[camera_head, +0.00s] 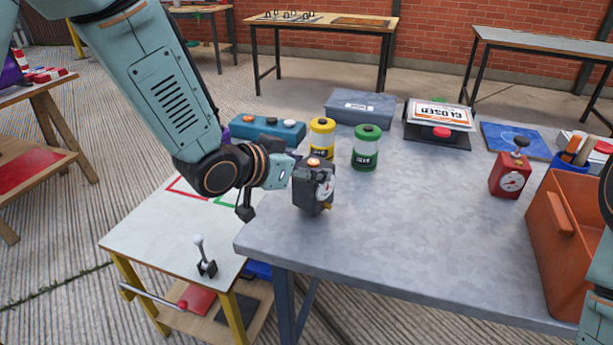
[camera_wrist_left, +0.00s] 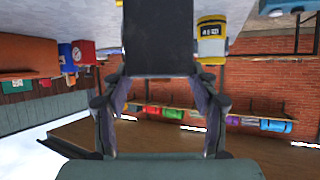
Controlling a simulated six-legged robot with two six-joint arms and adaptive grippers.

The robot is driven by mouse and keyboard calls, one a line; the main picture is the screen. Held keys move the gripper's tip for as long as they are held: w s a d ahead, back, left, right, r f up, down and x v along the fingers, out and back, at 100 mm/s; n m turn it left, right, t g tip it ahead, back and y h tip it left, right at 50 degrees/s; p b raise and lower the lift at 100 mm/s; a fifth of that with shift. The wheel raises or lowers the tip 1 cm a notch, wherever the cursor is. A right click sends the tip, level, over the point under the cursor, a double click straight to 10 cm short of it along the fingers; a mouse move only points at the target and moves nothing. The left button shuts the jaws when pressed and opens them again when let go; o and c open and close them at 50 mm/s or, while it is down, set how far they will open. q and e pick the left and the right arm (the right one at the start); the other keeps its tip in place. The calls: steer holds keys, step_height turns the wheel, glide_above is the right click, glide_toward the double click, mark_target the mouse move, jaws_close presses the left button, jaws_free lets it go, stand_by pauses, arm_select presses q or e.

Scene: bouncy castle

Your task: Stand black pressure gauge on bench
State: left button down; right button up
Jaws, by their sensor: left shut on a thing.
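The black pressure gauge (camera_head: 312,197) is a dark box with an orange top and a white dial facing right. It is upright over the near left part of the grey metal bench (camera_head: 400,240). I cannot tell whether its base touches the bench top. My left gripper (camera_head: 294,172) is shut on it from the left. In the left wrist view the gauge (camera_wrist_left: 160,38) is a dark block at the tips of the left gripper's two fingers (camera_wrist_left: 160,88). My right gripper is outside the views; only part of that arm shows at the right edge.
Yellow (camera_head: 322,138) and green (camera_head: 366,148) canisters stand behind the gauge, with a blue button box (camera_head: 267,130) to the left. A red gauge (camera_head: 510,177) and orange crate (camera_head: 570,235) are at the right. The bench's middle is clear. A lower white table (camera_head: 150,235) adjoins left.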

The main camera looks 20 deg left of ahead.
arm_select(q)
steer(key=shift+w+f, duration=0.1)
steer(key=shift+f, duration=0.7)
steer(key=shift+w+a+f, duration=0.1)
steer(key=shift+w, duration=0.05)
steer(key=shift+s, duration=0.2)
steer(key=c, duration=0.8)
jaws_free()
steer(key=shift+f, duration=0.1)
steer(key=o, duration=0.4)
steer(key=shift+w, duration=0.15)
steer(key=shift+o, duration=0.2)
